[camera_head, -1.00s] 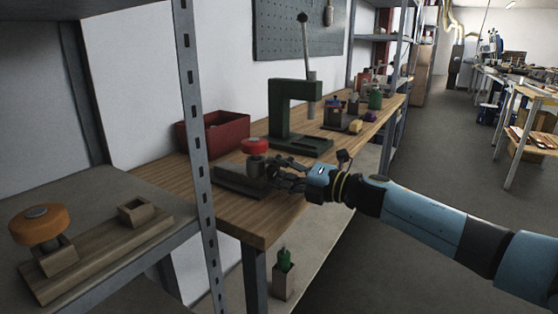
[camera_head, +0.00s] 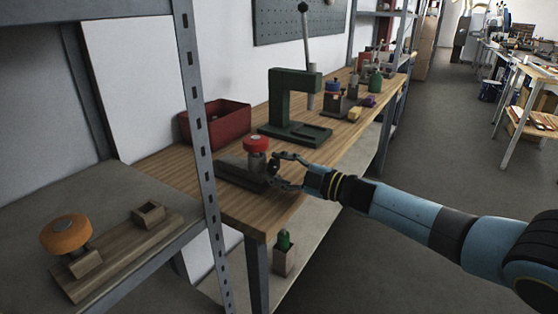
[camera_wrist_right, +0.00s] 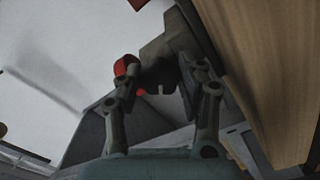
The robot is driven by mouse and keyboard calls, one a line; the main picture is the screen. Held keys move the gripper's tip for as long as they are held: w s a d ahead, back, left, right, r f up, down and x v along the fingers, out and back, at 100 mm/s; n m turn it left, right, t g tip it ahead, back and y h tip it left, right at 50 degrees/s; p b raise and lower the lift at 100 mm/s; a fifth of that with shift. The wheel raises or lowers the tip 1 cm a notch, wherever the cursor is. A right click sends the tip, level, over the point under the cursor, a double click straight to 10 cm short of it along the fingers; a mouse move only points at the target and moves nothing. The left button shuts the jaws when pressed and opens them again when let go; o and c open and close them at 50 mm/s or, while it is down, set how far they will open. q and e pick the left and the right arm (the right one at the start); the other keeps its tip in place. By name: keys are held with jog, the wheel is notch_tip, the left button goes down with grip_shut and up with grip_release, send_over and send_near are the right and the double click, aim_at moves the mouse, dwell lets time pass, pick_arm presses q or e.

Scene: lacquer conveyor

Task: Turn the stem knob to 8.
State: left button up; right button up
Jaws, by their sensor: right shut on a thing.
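A small device with a red round top (camera_head: 256,141) on a grey post stands on a dark base (camera_head: 238,172) at the near end of the wooden bench. My right gripper (camera_head: 277,172) is at its right side. In the right wrist view, the two fingers (camera_wrist_right: 160,92) close around a dark knob-like part (camera_wrist_right: 158,80) with a short white mark, which looks like the stem knob. The red top (camera_wrist_right: 126,66) shows beyond the left finger. The fingers hide much of the knob, and no numbers can be read. My left gripper is not in view.
A green press (camera_head: 295,128) stands behind the device, and a red bin (camera_head: 214,124) sits at the back left. A shelf upright (camera_head: 198,130) stands left of the bench. An orange knob (camera_head: 66,234) on a wooden block is on the near shelf.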

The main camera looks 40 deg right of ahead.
jog(key=m+p, duration=0.2)
jog(key=m, duration=0.3)
jog(key=shift+p, duration=0.3)
jog(key=shift+s+a+f+m+p, duration=0.1)
jog(key=shift+m+p, duration=0.3)
jog(key=shift+m, duration=0.75)
jog(key=shift+f+m+p, duration=0.1)
jog(key=shift+m+p, duration=0.25)
jog(key=shift+m, duration=0.8)
jog(key=shift+f, duration=0.1)
jog(key=o, duration=1.1)
jog(key=v, duration=1.2)
